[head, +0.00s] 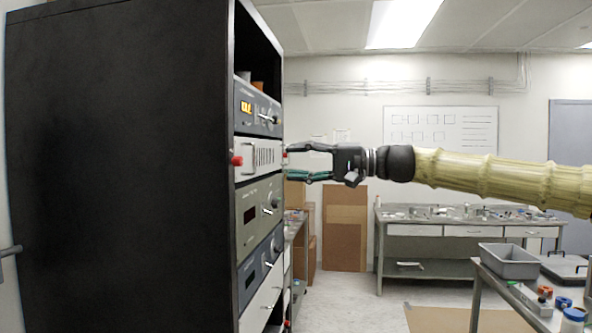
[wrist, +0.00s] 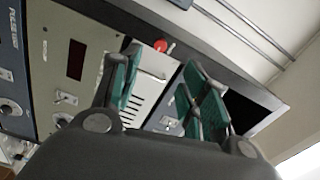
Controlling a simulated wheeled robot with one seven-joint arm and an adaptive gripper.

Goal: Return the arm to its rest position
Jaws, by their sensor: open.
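My gripper (head: 300,163) is at the end of my outstretched arm, which comes in from the right in the head view. Its fingers point left at the front of the black rack (head: 120,160). They are open, level with a white panel (head: 262,157) with vertical slots and a red knob. In the wrist view the green-padded fingers (wrist: 160,90) are spread wide. The same white panel (wrist: 148,92) shows between them, and nothing is held. I cannot tell whether the fingertips touch the rack.
Grey instrument panels (head: 258,218) sit above and below the white panel. A workbench (head: 460,218) stands at the back. At the lower right, a table holds a grey bin (head: 509,262) and small items. Open floor (head: 345,300) lies between rack and tables.

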